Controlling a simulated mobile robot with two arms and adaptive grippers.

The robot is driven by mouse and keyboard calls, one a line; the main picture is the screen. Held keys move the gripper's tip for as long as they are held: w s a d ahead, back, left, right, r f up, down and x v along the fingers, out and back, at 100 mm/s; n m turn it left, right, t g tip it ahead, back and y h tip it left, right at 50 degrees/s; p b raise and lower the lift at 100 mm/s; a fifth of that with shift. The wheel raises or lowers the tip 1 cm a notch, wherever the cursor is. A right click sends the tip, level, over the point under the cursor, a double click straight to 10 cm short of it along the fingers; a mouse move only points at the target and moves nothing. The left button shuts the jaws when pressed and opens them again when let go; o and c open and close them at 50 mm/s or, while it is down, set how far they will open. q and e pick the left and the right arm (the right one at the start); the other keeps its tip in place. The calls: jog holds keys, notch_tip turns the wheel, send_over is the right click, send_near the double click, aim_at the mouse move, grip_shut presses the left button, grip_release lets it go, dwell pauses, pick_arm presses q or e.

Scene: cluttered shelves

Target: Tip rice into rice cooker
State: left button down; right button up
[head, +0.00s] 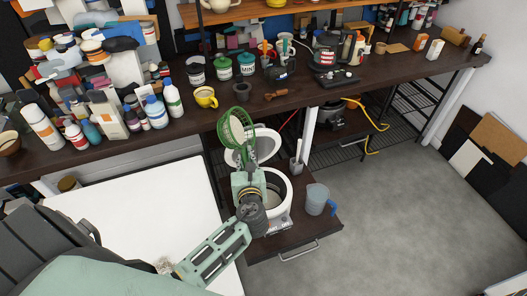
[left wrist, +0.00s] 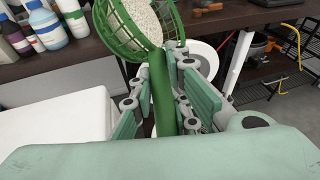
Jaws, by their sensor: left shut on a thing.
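A green mesh strainer (head: 228,124) with a long green handle is tilted up above the white rice cooker (head: 283,215). White rice (left wrist: 140,18) shows inside the strainer (left wrist: 108,35) in the left wrist view. My left gripper (head: 243,168) is shut on the strainer's handle, and both finger pads flank the handle in the left wrist view (left wrist: 158,90). The rice cooker stands on a low dark pull-out shelf with its lid raised behind it. My gripper covers part of the cooker and its opening. My right gripper is not in view.
A blue-grey jug (head: 318,200) stands right of the cooker, and a white holder (head: 296,168) is behind it. The dark counter (head: 300,97) above carries bottles, jars and a yellow mug (head: 206,97). A white surface (head: 150,215) lies left.

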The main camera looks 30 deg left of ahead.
pick_arm(q)
jog(key=shift+w+d+r+m+y+b, duration=0.15)
jog(key=shift+m+y+b, duration=0.45)
jog(key=shift+m+b, duration=0.4)
dwell(1.0)
jog(key=shift+w+d+m+y, duration=0.2)
jog(key=shift+d+m+y, duration=0.2)
jog(key=shift+d+m, duration=0.35)
dwell(0.7)
jog(key=shift+w+d+r+m+t+y+p, duration=0.1)
jog(key=shift+d+m+t+y+p, duration=0.15)
jog(key=shift+m+p, duration=0.4)
jog(key=shift+d+r+m+t+y+p, duration=0.1)
jog(key=shift+m+t+y+p, duration=0.2)
jog(key=shift+m, duration=0.5)
dwell(1.4)
